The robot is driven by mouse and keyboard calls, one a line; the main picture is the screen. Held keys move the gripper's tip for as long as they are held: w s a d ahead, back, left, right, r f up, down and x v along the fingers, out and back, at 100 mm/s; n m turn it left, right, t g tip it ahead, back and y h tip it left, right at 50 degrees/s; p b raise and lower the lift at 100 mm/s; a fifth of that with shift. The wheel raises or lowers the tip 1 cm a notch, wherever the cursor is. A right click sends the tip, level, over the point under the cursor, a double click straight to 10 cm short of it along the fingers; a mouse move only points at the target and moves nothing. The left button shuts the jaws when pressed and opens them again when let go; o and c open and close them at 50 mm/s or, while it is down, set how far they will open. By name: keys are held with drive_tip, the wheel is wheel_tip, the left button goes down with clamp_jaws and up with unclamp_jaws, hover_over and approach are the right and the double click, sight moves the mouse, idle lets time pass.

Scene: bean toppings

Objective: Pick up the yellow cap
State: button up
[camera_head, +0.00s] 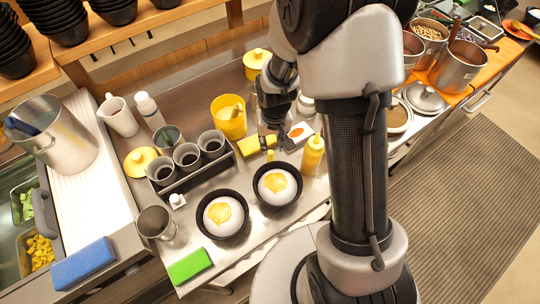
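A round yellow cap (140,162) with a small knob lies on the steel counter at the left, beside a row of dark cups. Another yellow lid-like top (257,58) sits at the back, partly hidden by my arm. My gripper (275,149) points down over the counter, right of the yellow cup and well apart from the left cap. A small yellow piece (270,156) shows by its fingertips; I cannot tell whether it is held. The fingers are dark and small here, so their opening is unclear.
A yellow cup (229,117), a yellow squeeze bottle (312,154) and a yellow sponge (256,145) stand or lie near my gripper. Two black bowls (222,215) (277,186) hold white and yellow food. A green sponge (189,266) lies at the front edge.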

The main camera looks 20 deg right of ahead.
sight(271, 152)
drive_tip(key=f, duration=0.2)
drive_tip(key=f+b, duration=0.1)
drive_tip(key=f, duration=0.2)
drive_tip(key=w+f+b, duration=0.1)
drive_tip(key=f, duration=0.2)
drive_tip(key=shift+a, duration=0.1)
drive_tip(key=shift+r, duration=0.15)
drive_tip(key=shift+c, duration=0.5)
drive_tip(key=c, duration=0.3)
